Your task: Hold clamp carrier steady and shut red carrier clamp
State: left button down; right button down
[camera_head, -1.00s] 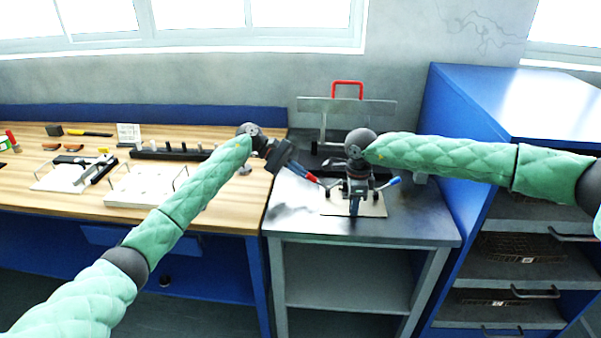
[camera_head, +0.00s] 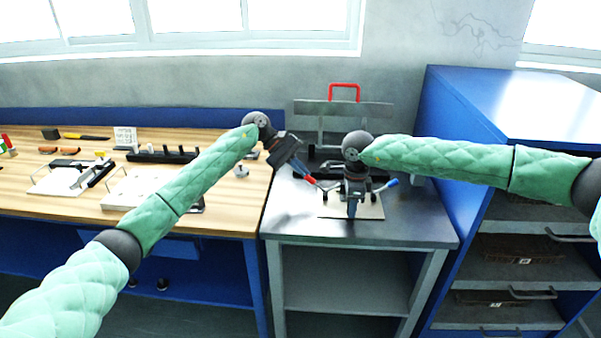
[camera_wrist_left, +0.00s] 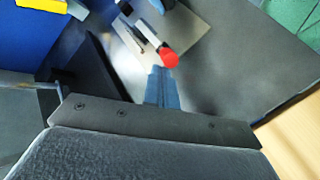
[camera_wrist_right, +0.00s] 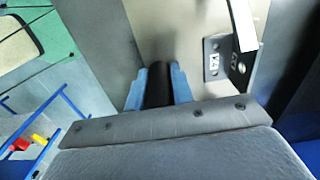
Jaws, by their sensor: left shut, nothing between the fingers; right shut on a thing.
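The clamp carrier is a light plate (camera_head: 374,211) with clamp parts on the grey bench, partly hidden by my right gripper. The red carrier clamp shows as a red-tipped handle (camera_head: 309,179) sticking out left; its red tip (camera_wrist_left: 169,58) also shows in the left wrist view. My left gripper (camera_head: 305,175) is shut and empty, its fingertips (camera_wrist_left: 162,72) close beside the red tip; I cannot tell if they touch. My right gripper (camera_head: 352,208) points down over the carrier, shut on a dark upright part (camera_wrist_right: 157,85) of it. A blue-tipped handle (camera_head: 391,182) sticks out right.
A grey rack with a red handle (camera_head: 344,86) stands behind the carrier. The wooden bench (camera_head: 225,215) with fixtures and tools lies left. A blue cabinet (camera_head: 440,150) with drawers closes off the right side. The grey bench top (camera_head: 420,220) is clear at front right.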

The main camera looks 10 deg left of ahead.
pick_arm(q)
jog(key=d+r+y, duration=0.1)
jog(key=d, duration=0.1)
jog(key=d+r+y, duration=0.2)
jog(key=shift+w+d, duration=0.1)
jog(key=shift+d, duration=0.05)
jog(key=shift+r, duration=0.1)
dwell(0.3)
jog(key=shift+r, duration=0.7)
